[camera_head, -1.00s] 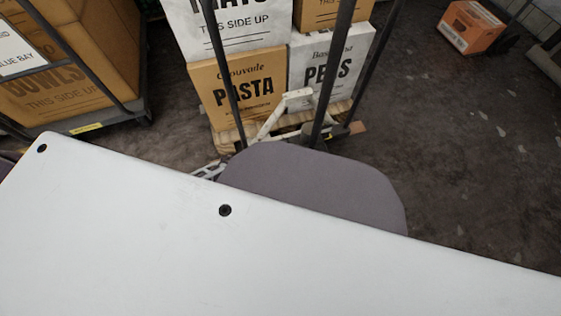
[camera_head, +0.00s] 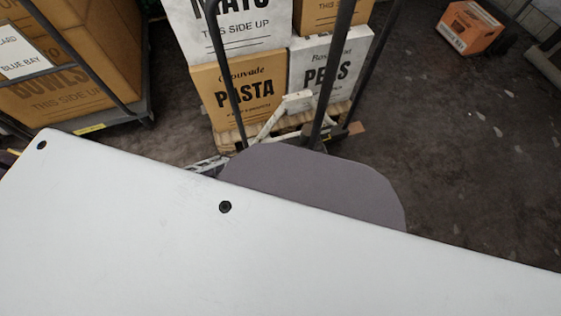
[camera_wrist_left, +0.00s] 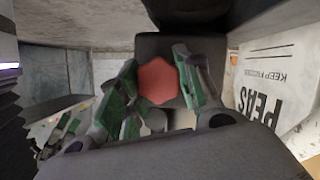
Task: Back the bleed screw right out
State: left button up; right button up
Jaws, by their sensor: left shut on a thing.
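In the left wrist view a red, roughly six-sided screw head (camera_wrist_left: 157,82) sits in front of a dark block (camera_wrist_left: 155,45). I take it to be the bleed screw. My left gripper (camera_wrist_left: 157,62) has its green-padded fingers on either side of the red head and is shut on it. The threads and the seat behind the head are hidden. Neither the screw nor any gripper shows in the head view.
A large white panel (camera_head: 130,240) fills the lower head view and hides what lies below. Beyond it stand a pasta box (camera_head: 240,90) and a peas box (camera_head: 325,72) on a pallet. An orange box (camera_head: 468,28) is at the far right, with open floor (camera_head: 470,140) before it.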

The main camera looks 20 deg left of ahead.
pick_arm(q)
jog(key=o, duration=1.1)
jog(key=shift+c, duration=0.2)
jog(key=v, duration=1.2)
jog(key=shift+w, duration=0.1)
dwell(0.4)
